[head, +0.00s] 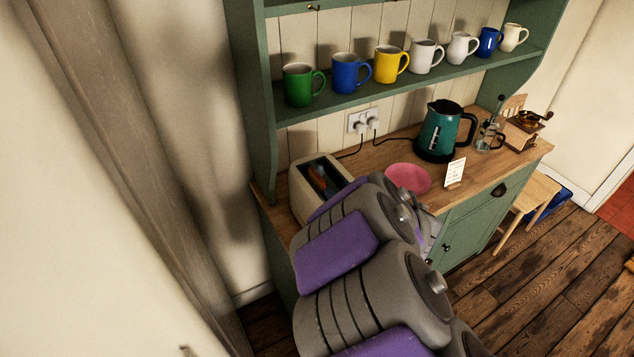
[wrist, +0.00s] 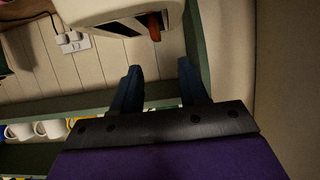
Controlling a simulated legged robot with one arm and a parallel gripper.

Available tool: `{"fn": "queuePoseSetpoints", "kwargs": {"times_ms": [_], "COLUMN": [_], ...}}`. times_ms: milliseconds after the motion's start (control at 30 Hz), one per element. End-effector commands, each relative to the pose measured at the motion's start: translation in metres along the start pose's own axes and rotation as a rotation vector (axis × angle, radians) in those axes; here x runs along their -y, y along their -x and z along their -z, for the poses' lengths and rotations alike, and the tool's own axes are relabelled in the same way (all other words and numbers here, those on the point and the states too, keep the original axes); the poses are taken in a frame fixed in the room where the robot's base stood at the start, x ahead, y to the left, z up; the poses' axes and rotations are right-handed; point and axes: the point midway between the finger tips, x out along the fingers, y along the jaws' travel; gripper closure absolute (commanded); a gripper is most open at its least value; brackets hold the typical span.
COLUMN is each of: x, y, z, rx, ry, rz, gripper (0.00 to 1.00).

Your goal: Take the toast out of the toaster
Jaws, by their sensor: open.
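The cream toaster (head: 297,200) stands at the left end of the wooden counter. In its dark top opening, an orange-brown piece that looks like toast (head: 317,181) shows, partly hidden by my arm. In the wrist view the toaster (wrist: 110,10) is at the top edge, and the toast (wrist: 154,26) shows as a narrow brown strip at its dark slot. My gripper (wrist: 158,82) is open and empty, its two dark fingers pointing towards the toaster, with a gap between fingertips and toast. In the head view my arm covers most of the gripper.
A pink plate (head: 408,178) lies right of the toaster, by a small white card (head: 455,172) and a teal kettle (head: 440,130). Several mugs line the green shelf (head: 375,97) above. A wall socket (head: 363,121) with plugs and cords is behind. A curtain hangs at left.

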Motion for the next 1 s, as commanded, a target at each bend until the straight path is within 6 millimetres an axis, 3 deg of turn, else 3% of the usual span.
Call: {"fn": "queuePoseSetpoints", "kwargs": {"times_ms": [500,767,1000], "x": [0.0,0.0,-0.007], "y": [-0.075,-0.087,-0.112], "z": [0.0,-0.001,-0.001], "rx": [-0.004,-0.002,-0.002], "ry": [0.001,0.001,0.001], "rz": [0.004,0.003,0.002], "gripper": [0.56,0.56,0.56]}}
